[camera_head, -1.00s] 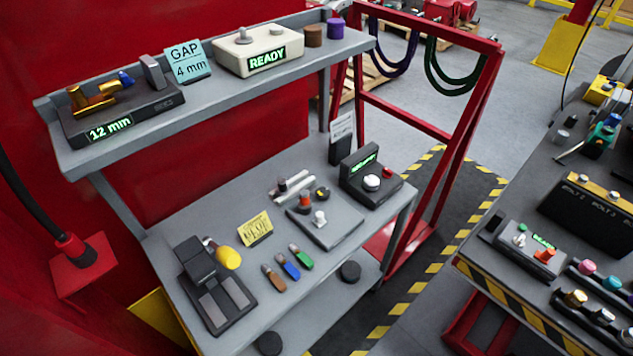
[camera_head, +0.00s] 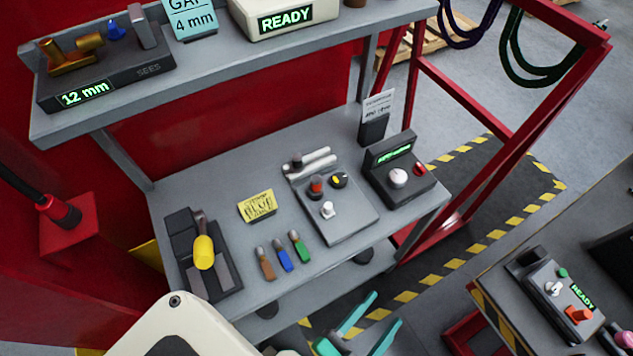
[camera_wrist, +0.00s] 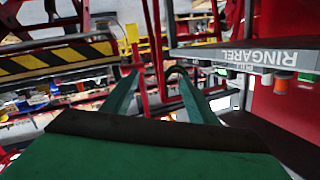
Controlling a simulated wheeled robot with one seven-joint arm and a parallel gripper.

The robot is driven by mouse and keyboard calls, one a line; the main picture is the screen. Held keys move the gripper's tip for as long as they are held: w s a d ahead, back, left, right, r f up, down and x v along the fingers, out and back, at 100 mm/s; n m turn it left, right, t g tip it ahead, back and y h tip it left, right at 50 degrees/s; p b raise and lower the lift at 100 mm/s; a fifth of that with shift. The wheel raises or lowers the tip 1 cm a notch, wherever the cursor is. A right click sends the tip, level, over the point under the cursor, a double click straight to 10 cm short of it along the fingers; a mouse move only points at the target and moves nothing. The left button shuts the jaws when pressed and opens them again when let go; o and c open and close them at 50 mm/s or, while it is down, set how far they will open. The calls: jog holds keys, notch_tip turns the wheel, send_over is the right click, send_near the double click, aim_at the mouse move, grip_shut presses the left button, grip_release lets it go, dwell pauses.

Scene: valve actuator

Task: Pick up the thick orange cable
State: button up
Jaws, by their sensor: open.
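I see no thick orange cable in either view. A dark purple cable (camera_head: 468,32) and a dark green cable (camera_head: 540,66) hang in loops from the red rack (camera_head: 470,105) at the upper right of the head view. My gripper (camera_head: 385,308) has green fingers and shows at the bottom of the head view, in front of the grey bench. It is open and empty, well apart from the hanging cables. In the wrist view my gripper (camera_wrist: 157,75) has its two fingers spread, with nothing held between them.
The grey bench (camera_head: 200,165) holds a yellow-handled device (camera_head: 203,252), several small tools and a control box (camera_head: 400,175). A shelf (camera_head: 230,75) stands above it. A second bench (camera_head: 500,290) is at right. Striped floor (camera_head: 450,265) lies between them.

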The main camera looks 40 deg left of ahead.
jog(key=w+r+m+t, duration=0.2)
jog(key=w+r+m, duration=0.15)
jog(key=w, duration=0.75)
jog(key=w+a+r+n+y, duration=0.1)
jog(key=w+a+r+y, duration=0.8)
jog(key=w+a, duration=0.55)
jog(key=a+r+n+g+y, duration=0.4)
jog(key=a+r+n+y, duration=0.15)
jog(key=a, duration=0.45)
jog(key=a+r+n+g+y, duration=0.45)
jog(key=a+r+n, duration=0.2)
jog(key=a, duration=0.35)
jog(key=s+a+n+g+h, duration=0.2)
jog(key=s+a+n+g, duration=0.5)
jog(key=s+a+g, duration=0.15)
jog(key=n+g+h, duration=0.1)
jog(key=n+h, duration=0.6)
jog(key=h, duration=0.8)
send_over(316, 181)
jog(key=a, duration=0.1)
jog(key=shift+m, duration=0.25)
jog(key=f, duration=0.9)
jog(key=shift+s, duration=0.25)
jog(key=shift+w+d, duration=0.1)
jog(key=shift+d, duration=0.2)
jog(key=shift+d+f, duration=0.15)
jog(key=shift+f, duration=0.05)
jog(key=shift+w+f, duration=0.2)
jog(key=shift+f, duration=3.3)
